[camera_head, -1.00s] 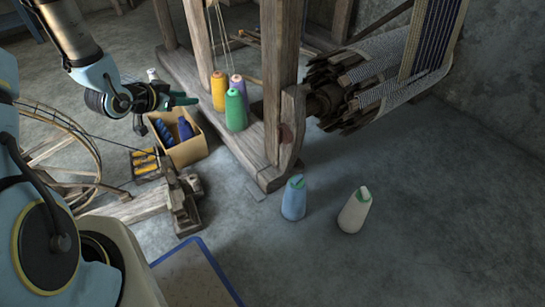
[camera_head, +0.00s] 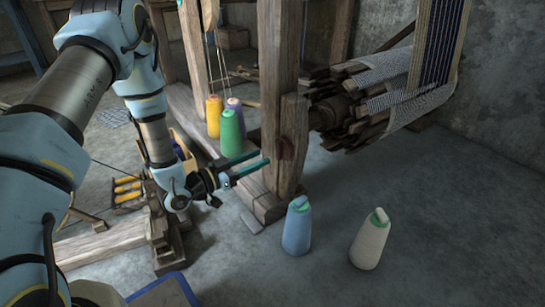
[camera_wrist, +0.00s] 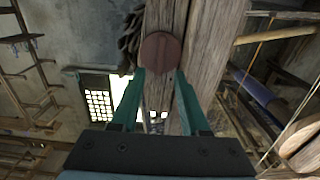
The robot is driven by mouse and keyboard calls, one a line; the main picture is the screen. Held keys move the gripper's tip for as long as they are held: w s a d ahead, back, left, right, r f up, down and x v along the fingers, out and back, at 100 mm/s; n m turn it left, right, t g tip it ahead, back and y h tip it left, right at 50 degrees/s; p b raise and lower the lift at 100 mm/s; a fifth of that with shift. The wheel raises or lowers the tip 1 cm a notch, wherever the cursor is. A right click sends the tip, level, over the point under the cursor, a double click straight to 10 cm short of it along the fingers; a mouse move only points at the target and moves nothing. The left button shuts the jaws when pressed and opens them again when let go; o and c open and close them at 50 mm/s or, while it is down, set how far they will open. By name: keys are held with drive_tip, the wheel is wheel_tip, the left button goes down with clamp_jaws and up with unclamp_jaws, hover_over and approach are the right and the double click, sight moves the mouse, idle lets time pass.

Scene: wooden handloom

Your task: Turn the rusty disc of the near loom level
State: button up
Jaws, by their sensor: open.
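The rusty disc (camera_wrist: 160,50) is a reddish-brown round plate on a wooden post of the near loom, ahead of my gripper in the wrist view. In the head view the disc (camera_head: 286,149) is seen at a steep angle on the post's side. My gripper (camera_head: 261,157) is open, its green fingers pointing at the post just left of the disc. In the wrist view my fingertips (camera_wrist: 160,73) lie apart, at the disc's lower left and lower right. Whether they touch it, and how the disc is turned, I cannot tell.
Green (camera_head: 232,133), yellow (camera_head: 214,117) and purple yarn cones stand on the loom's beam behind my gripper. A blue cone (camera_head: 296,228) and a white cone (camera_head: 370,240) stand on the floor at right. The slatted roller (camera_head: 345,110) projects beyond the post.

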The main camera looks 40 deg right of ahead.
sight(277, 150)
drive_tip(key=d+b, duration=0.1)
drive_tip(key=d, duration=0.5)
drive_tip(key=shift+s, duration=0.15)
drive_tip(key=shift+a, duration=0.1)
drive_tip(key=shift+c, duration=0.2)
clamp_jaws()
